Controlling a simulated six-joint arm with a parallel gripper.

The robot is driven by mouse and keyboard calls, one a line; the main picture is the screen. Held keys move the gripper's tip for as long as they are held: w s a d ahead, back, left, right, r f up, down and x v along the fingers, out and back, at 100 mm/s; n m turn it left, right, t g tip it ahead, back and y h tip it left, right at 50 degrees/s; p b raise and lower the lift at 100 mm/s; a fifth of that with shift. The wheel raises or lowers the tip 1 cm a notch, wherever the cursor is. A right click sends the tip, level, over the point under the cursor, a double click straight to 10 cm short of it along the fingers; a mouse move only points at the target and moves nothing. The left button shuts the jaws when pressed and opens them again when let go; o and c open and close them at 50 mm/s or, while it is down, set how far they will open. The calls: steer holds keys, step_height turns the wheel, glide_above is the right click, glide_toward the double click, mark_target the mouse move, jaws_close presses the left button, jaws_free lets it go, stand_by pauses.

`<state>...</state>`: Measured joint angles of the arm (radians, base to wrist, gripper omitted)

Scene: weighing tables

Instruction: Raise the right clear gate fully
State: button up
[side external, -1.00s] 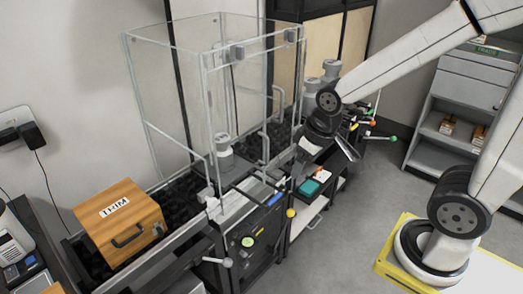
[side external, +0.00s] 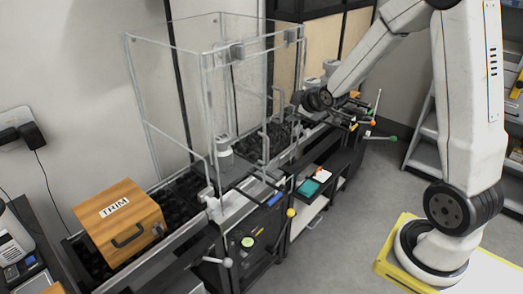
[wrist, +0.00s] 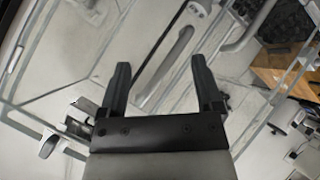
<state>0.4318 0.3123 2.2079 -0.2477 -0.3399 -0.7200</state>
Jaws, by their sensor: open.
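A tall clear enclosure (side external: 168,105) with clear panels and grey edges stands on the bench. Grey vertical handles, one of them at its right side (side external: 264,146), show near its right panels. I cannot tell for certain which panel is the right gate; it looks lowered. In the wrist view my gripper (wrist: 160,84) is open and empty, its two dark fingers spread. A grey bar handle (wrist: 168,58) lies beyond and between the fingertips, apparently not gripped. In the side view my fingers are hard to make out beside the enclosure.
A wooden box labelled TRIM (side external: 119,222) sits left of the enclosure. A grey-white weight-like object (side external: 224,153) stands inside it. Levers with coloured knobs, such as a yellow one (side external: 291,213), stick out from the bench front. A teal item (side external: 309,187) lies on a shelf. The floor in front is clear.

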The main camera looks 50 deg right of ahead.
steer(key=d+n+t+h, duration=0.3)
steer(key=d+n+t, duration=0.35)
steer(key=d, duration=1.15)
glide_toward(309, 134)
steer(key=w, duration=0.3)
steer(key=shift+d+r+n, duration=0.1)
steer(key=shift+d+n, duration=0.25)
steer(key=shift+w, duration=0.1)
steer(key=shift+x, duration=3.75)
steer(key=shift+d, duration=0.15)
jaws_close()
